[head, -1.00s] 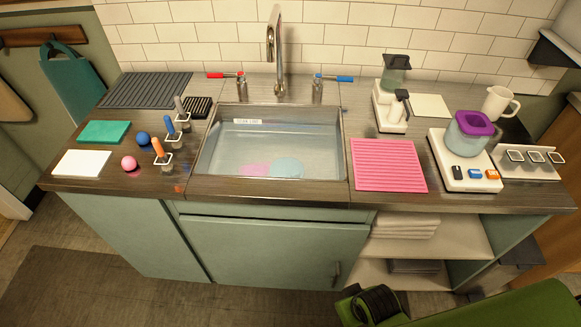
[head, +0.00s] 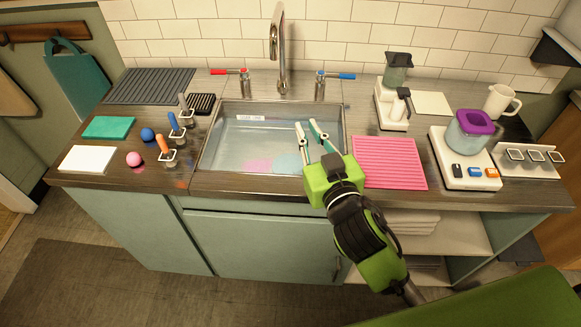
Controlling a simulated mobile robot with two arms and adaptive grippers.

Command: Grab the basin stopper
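The metal basin (head: 225,145) is set in the middle of the counter and looks filled with clear water. A pink patch (head: 258,166) and a light blue patch (head: 287,163) show low in it near the front; I cannot tell exactly what they are. I cannot make out the basin stopper. My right gripper (head: 306,123) has a green body and pale fingers. It is over the right part of the basin, fingers apart and pointing away from me, with nothing visible between them. Its body covers the basin's front right corner. My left gripper is not in view.
The tall faucet (head: 279,45) stands behind the basin between a red-handled tap (head: 243,80) and a blue-handled tap (head: 321,85). A pink ribbed mat (head: 388,162) lies just right of the gripper. Several handled tools in holders and balls (head: 134,159) stand left.

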